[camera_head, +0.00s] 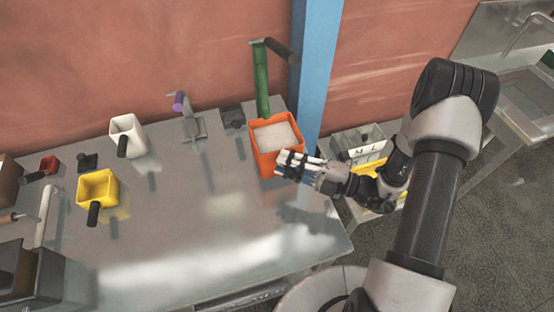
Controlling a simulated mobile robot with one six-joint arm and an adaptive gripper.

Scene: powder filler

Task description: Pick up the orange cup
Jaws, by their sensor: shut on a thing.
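The orange cup (264,151) is a square-topped container filled with whitish powder. It is at the back right of the metal table, in front of a green upright part. My gripper (283,163) reaches in from the right and is shut on the cup at its front right side, where the fingers cover part of the wall. The cup looks upright. I cannot tell whether its bottom touches the table.
The metal table (200,235) also bears a white cup (127,135), a yellow cup (98,190) and a small red cup (48,165). A green post (261,80) and blue column (317,60) stand behind the orange cup. The table's front middle is clear.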

